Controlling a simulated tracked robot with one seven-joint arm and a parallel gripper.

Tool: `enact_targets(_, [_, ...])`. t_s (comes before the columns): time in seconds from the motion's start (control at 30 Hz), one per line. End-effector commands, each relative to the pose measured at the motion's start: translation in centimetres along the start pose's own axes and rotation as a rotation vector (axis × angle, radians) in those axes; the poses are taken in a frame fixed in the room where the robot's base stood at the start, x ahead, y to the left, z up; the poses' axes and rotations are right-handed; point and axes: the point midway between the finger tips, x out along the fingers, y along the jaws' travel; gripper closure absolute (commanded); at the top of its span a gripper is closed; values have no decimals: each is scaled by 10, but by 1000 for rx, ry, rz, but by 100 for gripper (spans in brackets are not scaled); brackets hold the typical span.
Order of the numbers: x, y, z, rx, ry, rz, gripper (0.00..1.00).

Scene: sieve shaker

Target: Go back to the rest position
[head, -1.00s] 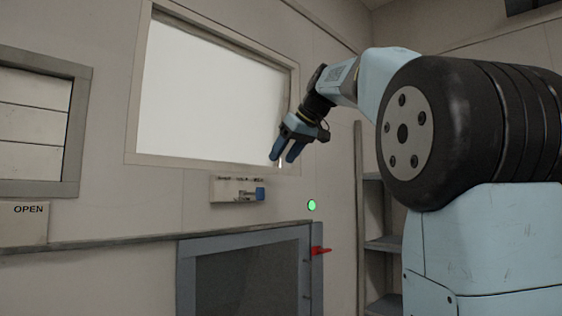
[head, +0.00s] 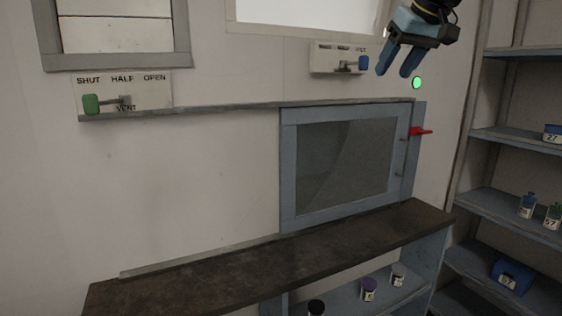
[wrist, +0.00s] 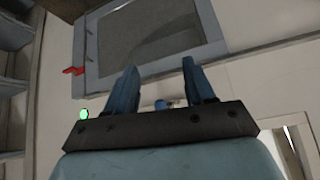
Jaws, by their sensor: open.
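My gripper (head: 402,58) is at the top right of the head view, with its two blue fingers pointing down and apart. Nothing is between them. It hangs in front of the wall, just right of a small switch plate with a blue knob (head: 363,62) and above a lit green lamp (head: 417,83). In the wrist view my gripper (wrist: 165,88) is open and empty, and the blue knob (wrist: 161,104) shows beyond the fingers. Most of my arm is outside the head view.
A grey-framed glass door (head: 288,180) with a red handle (head: 420,131) stands above a dark counter (head: 200,275). A vent panel with a green knob (head: 91,104) is at left, the knob under SHUT. Shelves (head: 500,205) with small bottles and a blue bin stand at right.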

Motion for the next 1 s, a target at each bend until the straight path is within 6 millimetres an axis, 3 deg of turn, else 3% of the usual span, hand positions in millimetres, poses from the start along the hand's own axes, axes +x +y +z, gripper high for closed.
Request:
enact_targets(0.03, [7,-7,24,17,-17,11,46])
enact_targets(0.4, [70,-31,203,134,-112,119,46])
enact_targets(0.6, [98,-36,278,161,-139,157,46])
enact_targets(0.7, [105,-36,297,168,-144,167,46])
enact_targets(0.87, [109,-36,306,172,-148,172,46])
enact_targets(1.0, [109,-36,306,172,-148,172,57])
